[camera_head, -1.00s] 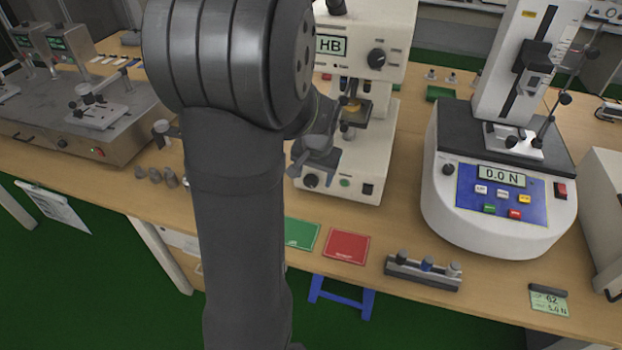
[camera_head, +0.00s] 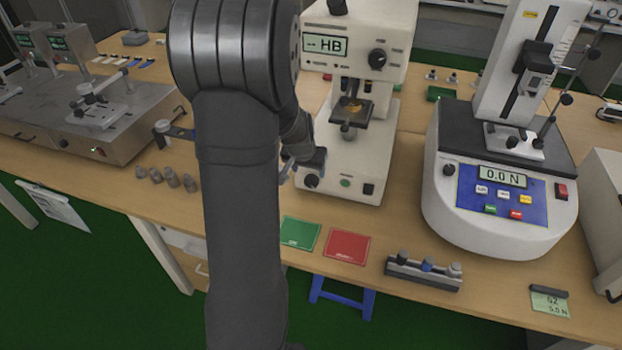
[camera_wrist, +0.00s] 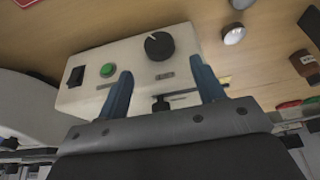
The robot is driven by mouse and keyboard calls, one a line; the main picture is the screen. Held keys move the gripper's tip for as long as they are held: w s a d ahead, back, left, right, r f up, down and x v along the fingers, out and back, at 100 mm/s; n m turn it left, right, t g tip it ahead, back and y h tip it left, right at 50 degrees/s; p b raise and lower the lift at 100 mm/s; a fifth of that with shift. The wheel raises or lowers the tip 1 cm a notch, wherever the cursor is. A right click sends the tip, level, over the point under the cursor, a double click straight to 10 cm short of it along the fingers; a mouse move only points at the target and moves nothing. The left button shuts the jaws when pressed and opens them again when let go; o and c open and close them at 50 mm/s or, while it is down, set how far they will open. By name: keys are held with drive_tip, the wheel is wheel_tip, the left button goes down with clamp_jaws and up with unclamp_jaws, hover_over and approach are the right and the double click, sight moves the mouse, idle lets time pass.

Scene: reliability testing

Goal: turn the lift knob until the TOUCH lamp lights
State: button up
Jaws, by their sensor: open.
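The white hardness tester (camera_head: 385,110) shows "-- HB" on its display (camera_head: 326,45). A black knob (camera_head: 311,181) is at the left of its base front, beside a green button or lamp (camera_head: 345,182). The wrist view shows this knob (camera_wrist: 159,45) and the green round part (camera_wrist: 108,69). A brass-coloured piece (camera_head: 352,106) sits on the stage. My gripper (camera_wrist: 162,65) is open and empty, its blue fingers spread below the knob in the wrist picture, apart from it. In the head view my arm partly hides my gripper. I cannot pick out the TOUCH lamp; labels are too small.
A black switch (camera_head: 368,189) is right of the green part. Green (camera_head: 299,233) and red (camera_head: 347,247) mats lie in front of the tester. Several grey weights (camera_head: 167,177) stand left. A force tester (camera_head: 500,190) reading 0.0 N stands right.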

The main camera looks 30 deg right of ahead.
sight(317, 181)
drive_tip(key=x, duration=0.7)
drive_tip(key=shift+f, duration=0.15)
drive_tip(key=shift+c, duration=0.4)
drive_tip(key=c, duration=0.9)
drive_tip(key=shift+d+t+y, duration=0.2)
drive_tip(key=shift+t+y, duration=0.4)
drive_tip(key=shift+s+d+f+m+t+y, duration=0.15)
drive_tip(key=shift+m+t+y, duration=0.15)
drive_tip(key=shift+t+y, duration=0.3)
drive_tip(key=shift+s+r+m+t+y, duration=0.1)
drive_tip(key=shift+m+t+y, duration=0.2)
drive_tip(key=shift+t+y, duration=0.25)
drive_tip(key=shift+s+d+f+m+t+y, duration=0.15)
drive_tip(key=shift+m+t+y, duration=0.1)
drive_tip(key=shift+t+y, duration=0.65)
drive_tip(key=shift+s+f+m+t+y, duration=0.2)
drive_tip(key=shift+t+y, duration=0.35)
drive_tip(key=shift+t, duration=0.5)
drive_tip(key=shift+w, duration=0.15)
